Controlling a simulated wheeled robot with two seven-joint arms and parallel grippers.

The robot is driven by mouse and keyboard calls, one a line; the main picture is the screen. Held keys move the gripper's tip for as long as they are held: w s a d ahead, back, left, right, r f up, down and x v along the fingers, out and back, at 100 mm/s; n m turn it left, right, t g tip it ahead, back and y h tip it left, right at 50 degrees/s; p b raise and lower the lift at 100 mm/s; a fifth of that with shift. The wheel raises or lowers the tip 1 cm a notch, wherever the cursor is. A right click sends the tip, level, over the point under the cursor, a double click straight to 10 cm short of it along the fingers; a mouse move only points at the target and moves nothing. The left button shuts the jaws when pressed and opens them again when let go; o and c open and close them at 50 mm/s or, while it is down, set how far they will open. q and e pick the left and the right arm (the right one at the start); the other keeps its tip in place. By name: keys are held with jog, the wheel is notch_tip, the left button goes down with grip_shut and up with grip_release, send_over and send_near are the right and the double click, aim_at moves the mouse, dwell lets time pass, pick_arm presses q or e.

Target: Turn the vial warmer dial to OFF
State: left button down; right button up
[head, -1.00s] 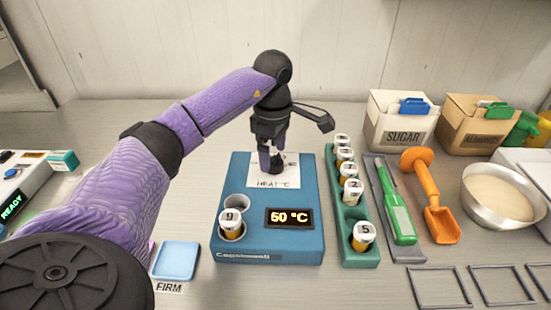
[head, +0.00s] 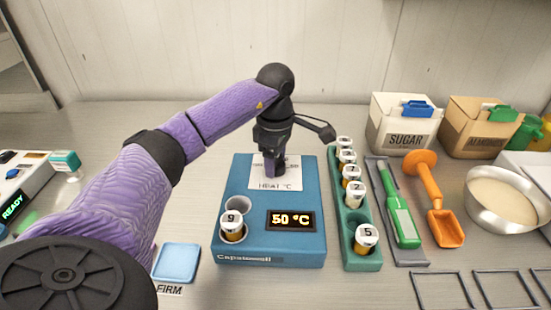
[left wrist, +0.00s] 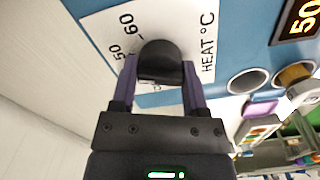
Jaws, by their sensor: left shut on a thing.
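The vial warmer (head: 232,197) is a blue box in the middle of the head view. Its display (head: 292,220) reads 50 °C. The black dial (left wrist: 160,60) sits on a white label plate (left wrist: 100,25) marked 50, 60 and HEAT °C. My left gripper (left wrist: 160,75) is shut on the dial, one finger on each side of it. In the head view my left gripper (head: 269,168) hides the dial. The OFF mark cannot be made out. A vial marked 9 (head: 233,226) stands in a front well of the warmer, and the well behind it is empty. My right gripper is out of view.
A green rack (head: 361,262) with several vials stands just right of the warmer. A green tool (head: 400,208), an orange scoop (head: 446,228) and a metal bowl (head: 510,222) lie further right. A blue pad (head: 177,262) lies front left.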

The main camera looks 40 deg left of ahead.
pick_arm(q)
jog(key=shift+r+n+p, duration=0.2)
jog(key=shift+n+p, duration=1.25)
jog(key=shift+n, duration=0.25)
jog(key=n+p, duration=0.2)
jog(key=n, duration=0.1)
jog(key=shift+n, duration=0.3)
jog(key=n+p, duration=0.3)
jog(key=n, duration=0.2)
jog(key=n+p, duration=0.3)
jog(key=n, duration=0.2)
jog(key=shift+d+f+n, duration=0.1)
jog(key=shift+n, duration=0.3)
jog(key=shift+c, duration=0.5)
grip_release()
jog(key=shift+f, duration=0.1)
